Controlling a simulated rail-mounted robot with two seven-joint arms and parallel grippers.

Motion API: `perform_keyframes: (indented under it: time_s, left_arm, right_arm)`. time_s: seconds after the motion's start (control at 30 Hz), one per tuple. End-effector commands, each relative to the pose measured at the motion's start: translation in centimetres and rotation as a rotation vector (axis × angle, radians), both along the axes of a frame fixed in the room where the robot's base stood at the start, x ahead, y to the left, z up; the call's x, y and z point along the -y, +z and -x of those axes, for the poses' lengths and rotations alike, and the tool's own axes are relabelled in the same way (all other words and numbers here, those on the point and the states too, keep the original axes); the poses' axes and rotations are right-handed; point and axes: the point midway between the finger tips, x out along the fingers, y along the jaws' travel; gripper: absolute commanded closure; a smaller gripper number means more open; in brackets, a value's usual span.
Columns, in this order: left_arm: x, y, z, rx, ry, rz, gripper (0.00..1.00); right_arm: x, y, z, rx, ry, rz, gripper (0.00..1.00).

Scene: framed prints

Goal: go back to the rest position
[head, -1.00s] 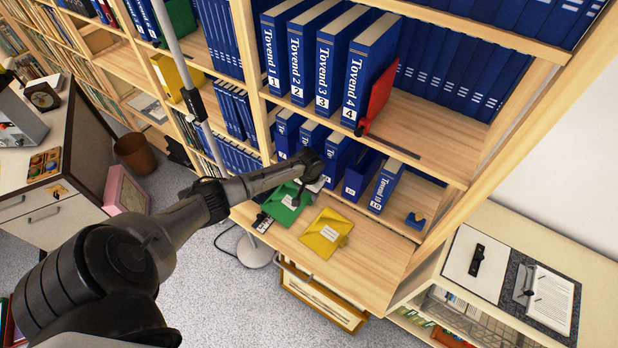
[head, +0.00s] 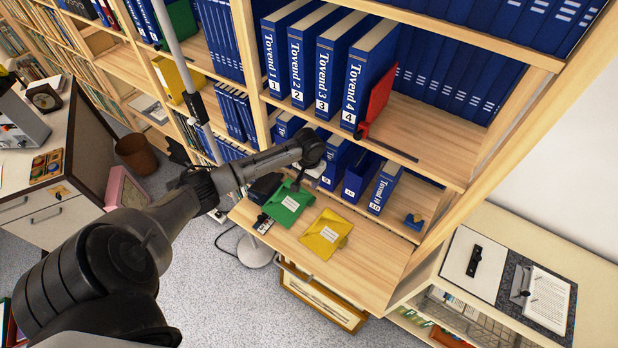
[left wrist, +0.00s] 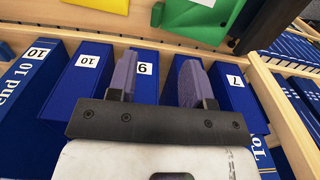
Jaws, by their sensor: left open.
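My left gripper (head: 298,182) is open, with no object held between its fingers. In the head view it hangs from my left arm in front of the lower row of blue binders (head: 335,165), just above the green folder (head: 289,203). In the left wrist view the two grey fingers (left wrist: 158,78) stand apart, with a binder labelled 9 (left wrist: 144,68) seen behind the gap; I cannot tell whether they touch it. My right gripper is not in view.
A yellow folder (head: 326,233) lies beside the green one on the wooden shelf board (head: 362,268). Binders Tovend 1 to 4 and a red bookend (head: 377,97) stand on the shelf above. A thin pole (head: 176,45) rises left of the arm. The right shelf end holds a blue item (head: 414,221).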

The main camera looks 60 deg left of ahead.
Motion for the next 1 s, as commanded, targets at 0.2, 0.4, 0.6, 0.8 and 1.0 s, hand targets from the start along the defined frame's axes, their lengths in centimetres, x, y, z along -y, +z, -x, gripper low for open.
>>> perform_keyframes:
  time_s: [0.2, 0.4, 0.6, 0.8, 1.0]
  left_arm:
    - [0.0, 0.0, 0.0, 0.0, 0.0, 0.0, 0.54]
    - [0.0, 0.0, 0.0, 0.0, -0.003, 0.0, 0.54]
    - [-0.3, 0.0, 0.1, -0.004, -0.112, -0.017, 0.54]
    - [0.1, 4.0, -2.0, 0.081, -0.378, -0.225, 0.54]
    - [5.6, 10.6, -4.6, 0.278, -0.604, -0.417, 0.54]
  right_arm:
    - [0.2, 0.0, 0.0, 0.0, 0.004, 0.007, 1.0]
    - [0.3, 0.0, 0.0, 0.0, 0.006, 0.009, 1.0]
    - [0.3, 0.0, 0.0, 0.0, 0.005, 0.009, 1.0]
    - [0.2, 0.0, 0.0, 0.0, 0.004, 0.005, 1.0]
    - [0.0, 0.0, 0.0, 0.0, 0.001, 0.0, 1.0]
